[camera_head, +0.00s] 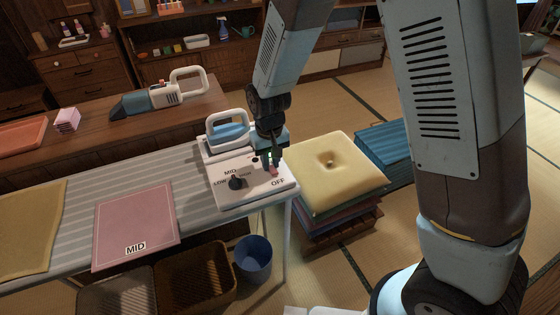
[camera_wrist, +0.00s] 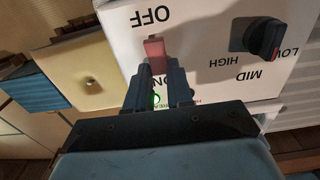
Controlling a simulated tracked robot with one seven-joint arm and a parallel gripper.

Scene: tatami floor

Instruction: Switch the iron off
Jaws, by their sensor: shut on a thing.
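The iron (camera_head: 228,134), blue with a white handle, rests on the rear of a white control box (camera_head: 230,197) at the right end of the ironing board. The box has a black dial (camera_head: 236,183), also in the wrist view (camera_wrist: 265,37), with LOW, MID and HIGH marks. A pink-red switch lever (camera_wrist: 153,50) lies between OFF and ON labels, its outer end towards OFF. My gripper (camera_wrist: 154,68) is shut on this lever; it also shows in the head view (camera_head: 272,166). A green light glows between the fingers. The lever's base is hidden.
A yellow cushion (camera_head: 340,178) on stacked cloths stands right of the board. A pink cloth marked MID (camera_head: 135,225) lies on the board (camera_head: 190,222). Baskets and a blue bin (camera_head: 252,258) are below. A blue-white handheld appliance (camera_head: 150,99) is on the bench behind.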

